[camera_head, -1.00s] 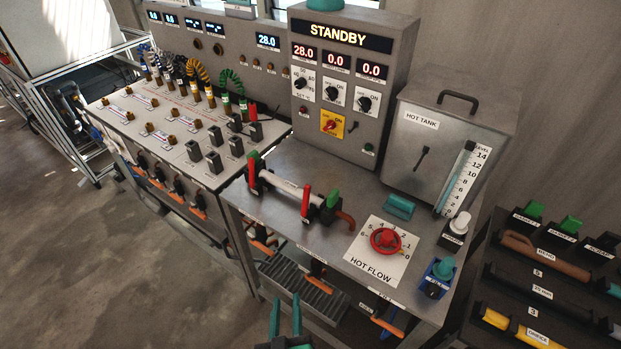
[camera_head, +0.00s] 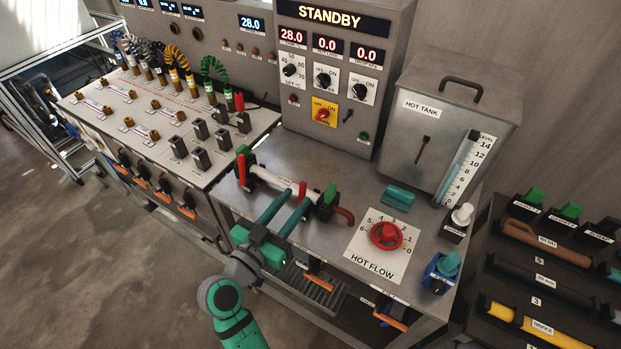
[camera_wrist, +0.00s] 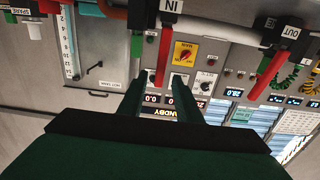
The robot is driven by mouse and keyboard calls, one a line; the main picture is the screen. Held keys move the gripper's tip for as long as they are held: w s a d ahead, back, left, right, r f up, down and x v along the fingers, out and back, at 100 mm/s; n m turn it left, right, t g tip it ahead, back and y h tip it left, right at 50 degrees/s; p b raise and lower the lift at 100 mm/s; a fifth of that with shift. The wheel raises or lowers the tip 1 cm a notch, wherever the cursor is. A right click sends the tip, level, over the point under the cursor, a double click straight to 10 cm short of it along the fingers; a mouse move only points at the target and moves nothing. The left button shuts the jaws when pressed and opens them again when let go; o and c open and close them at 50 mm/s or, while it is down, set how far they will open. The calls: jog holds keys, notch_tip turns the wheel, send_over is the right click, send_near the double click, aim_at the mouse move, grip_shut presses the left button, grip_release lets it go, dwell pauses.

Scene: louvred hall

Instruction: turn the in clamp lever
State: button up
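The IN clamp is the dark block with the IN label (camera_wrist: 170,8) in the upside-down wrist view. Its red lever (camera_wrist: 163,52) hangs down there, its tip appearing between my fingertips. In the head view this red lever (camera_head: 302,190) stands at the right end of the pipe section, by a green handle (camera_head: 329,194). My gripper (camera_head: 295,199) is open and empty, its fingers pointing at this lever from the front; it also shows in the wrist view (camera_wrist: 158,86). I cannot tell whether they touch. The OUT clamp (camera_wrist: 290,33) has another red lever (camera_wrist: 268,75).
The red hot flow knob (camera_head: 388,235) is right of the clamps on the steel bench. A teal block (camera_head: 398,195) lies behind it. The hot tank (camera_head: 445,130) and STANDBY cabinet (camera_head: 345,80) stand at the back. A rack of pipes (camera_head: 540,270) is at right.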

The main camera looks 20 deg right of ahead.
aim_at(300, 192)
jog(key=x, duration=0.7)
jog(key=shift+w+a, duration=0.1)
jog(key=shift+x, duration=0.8)
grip_shut()
